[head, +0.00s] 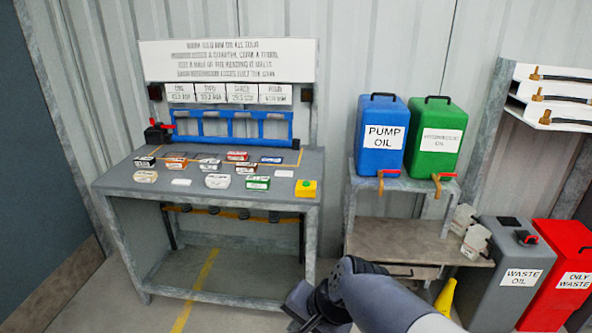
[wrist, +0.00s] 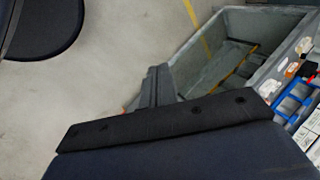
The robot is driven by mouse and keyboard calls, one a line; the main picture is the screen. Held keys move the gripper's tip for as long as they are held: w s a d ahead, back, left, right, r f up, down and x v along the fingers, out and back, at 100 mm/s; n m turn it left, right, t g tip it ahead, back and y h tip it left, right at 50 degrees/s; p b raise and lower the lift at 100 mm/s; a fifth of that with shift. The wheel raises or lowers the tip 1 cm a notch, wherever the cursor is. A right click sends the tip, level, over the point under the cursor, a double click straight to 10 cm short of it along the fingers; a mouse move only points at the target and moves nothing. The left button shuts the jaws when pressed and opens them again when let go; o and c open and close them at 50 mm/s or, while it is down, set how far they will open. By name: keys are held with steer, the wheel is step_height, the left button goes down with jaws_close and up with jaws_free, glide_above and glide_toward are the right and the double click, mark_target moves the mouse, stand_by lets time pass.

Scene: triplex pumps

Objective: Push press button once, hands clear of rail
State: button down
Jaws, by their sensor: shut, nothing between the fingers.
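A small yellow box with a greenish patch on top, which looks like the press button (head: 306,188), sits at the front right corner of the grey workbench (head: 118,178). A blue frame with a long rail (head: 228,138) stands along the back of the bench top. My gripper (head: 298,305) is low in front of the bench's right front leg, below the bench top and apart from the button. Its fingers are shut and empty; they also show in the wrist view (wrist: 157,86). I cannot make out the button in the wrist view.
Several small labelled boxes (head: 218,181) lie on the bench top left of the button. To the right, a stand holds a blue pump oil container (head: 381,150) and a green one (head: 436,160). Waste bins (head: 515,290) stand at the far right. Floor is clear before the bench.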

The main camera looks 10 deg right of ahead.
steer(key=w+a+r+m+t+y+p, duration=0.1)
steer(key=w+a+m+p, duration=0.2)
steer(key=w, duration=0.6)
steer(key=w+a+r+m+t+y+p, duration=0.1)
steer(key=w+a+r+m+p, duration=0.1)
steer(key=w+m, duration=0.5)
steer(key=shift+w+a+m+p, duration=0.3)
steer(key=shift+w+a+p, duration=0.15)
steer(key=shift+w+a, duration=0.8)
steer(key=shift+s, duration=0.1)
